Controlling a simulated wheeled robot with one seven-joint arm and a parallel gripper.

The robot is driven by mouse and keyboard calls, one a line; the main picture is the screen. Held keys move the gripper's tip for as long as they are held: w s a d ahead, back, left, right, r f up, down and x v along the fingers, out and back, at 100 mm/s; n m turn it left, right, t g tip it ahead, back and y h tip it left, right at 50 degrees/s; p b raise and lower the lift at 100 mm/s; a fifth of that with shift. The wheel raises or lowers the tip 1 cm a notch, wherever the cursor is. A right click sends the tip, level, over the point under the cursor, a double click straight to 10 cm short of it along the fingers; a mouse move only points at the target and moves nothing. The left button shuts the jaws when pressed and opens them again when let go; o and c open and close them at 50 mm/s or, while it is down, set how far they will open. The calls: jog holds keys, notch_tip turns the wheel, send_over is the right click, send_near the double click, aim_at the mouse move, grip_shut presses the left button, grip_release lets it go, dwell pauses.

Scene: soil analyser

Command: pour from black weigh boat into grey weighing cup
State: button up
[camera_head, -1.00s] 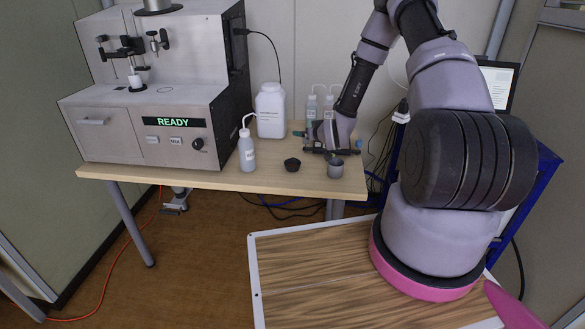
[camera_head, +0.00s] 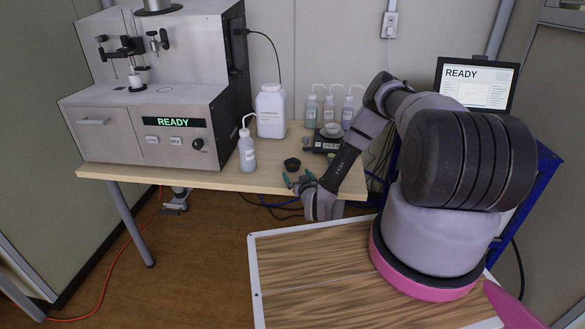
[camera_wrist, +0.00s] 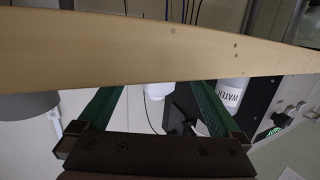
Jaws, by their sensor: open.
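The black weigh boat (camera_head: 292,164) stands upright near the front edge of the table in the head view. My gripper (camera_head: 300,181) is open and empty at the front edge, just in front of the boat and apart from it. Its two green fingers (camera_wrist: 155,105) are spread in the wrist view. A dark shape shows between them there; I cannot tell whether it is the boat. The grey weighing cup is hidden behind my arm in the head view. A grey rounded body at the left of the wrist view (camera_wrist: 28,106) looks like this cup.
The wooden table (camera_head: 215,180) carries the analyser (camera_head: 140,95) at left, a wash bottle (camera_head: 247,150), a large white bottle (camera_head: 270,110) and a black balance (camera_head: 325,143) with a pale dish (camera_head: 332,130). Several wash bottles (camera_head: 312,108) stand behind. The table edge lies close to my gripper.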

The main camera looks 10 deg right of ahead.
aim_at(295, 169)
jog(key=shift+w+f, duration=0.15)
jog(key=shift+w, duration=0.8)
jog(key=shift+w+f, duration=0.2)
jog(key=shift+w, duration=0.8)
jog(key=shift+w+f, duration=0.15)
jog(key=shift+w, duration=0.8)
jog(key=c, duration=0.9)
